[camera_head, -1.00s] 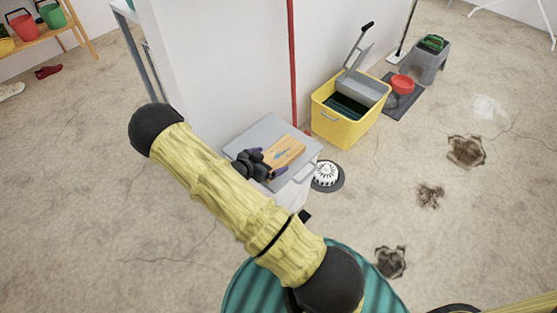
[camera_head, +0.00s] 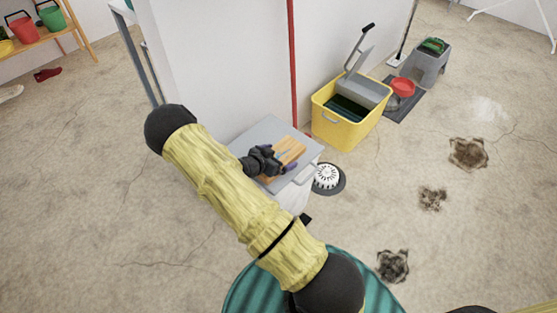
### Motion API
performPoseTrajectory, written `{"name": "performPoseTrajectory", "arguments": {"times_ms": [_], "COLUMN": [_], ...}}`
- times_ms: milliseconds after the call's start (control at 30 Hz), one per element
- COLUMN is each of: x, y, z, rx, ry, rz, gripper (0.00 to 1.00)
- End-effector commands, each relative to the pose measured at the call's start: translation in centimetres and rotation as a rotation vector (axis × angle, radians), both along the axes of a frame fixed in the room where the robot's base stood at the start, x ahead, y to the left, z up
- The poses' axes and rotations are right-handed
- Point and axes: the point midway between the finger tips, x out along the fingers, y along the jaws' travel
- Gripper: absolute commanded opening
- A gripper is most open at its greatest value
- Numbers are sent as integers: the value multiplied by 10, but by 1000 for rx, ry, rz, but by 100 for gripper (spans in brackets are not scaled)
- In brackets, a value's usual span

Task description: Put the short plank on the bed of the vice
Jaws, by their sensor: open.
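A short orange-brown wooden plank (camera_head: 292,147) lies on a flat grey top (camera_head: 266,127) near the white wall. My gripper (camera_head: 279,158), black with purple fingertips, is open at the plank. It covers the plank's near left part. I cannot tell whether the fingers touch the plank or hover just above it. No vice can be made out in this view.
The grey top has a handle (camera_head: 307,174) at its right edge. A round white-and-black object (camera_head: 327,178) stands beside it. A yellow bin (camera_head: 340,126) with its lid up is behind, beside a red pole (camera_head: 293,60). Open floor with several dark holes lies to the right.

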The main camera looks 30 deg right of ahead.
Motion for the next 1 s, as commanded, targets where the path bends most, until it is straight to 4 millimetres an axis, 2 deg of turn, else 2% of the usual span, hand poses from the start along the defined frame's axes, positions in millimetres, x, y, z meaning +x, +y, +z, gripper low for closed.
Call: {"name": "performPoseTrajectory", "arguments": {"times_ms": [367,433,600,667,867,1000], "x": [0,0,0,0,0,0], "y": [0,0,1,0,0,0], "z": [1,1,0,1,2,13], "rx": [0,0,0,-1,-1,0], "ry": [0,0,0,-1,-1,-3], "rz": [0,0,0,0,0,-1], "gripper": [100,90,57,47,47,47]}}
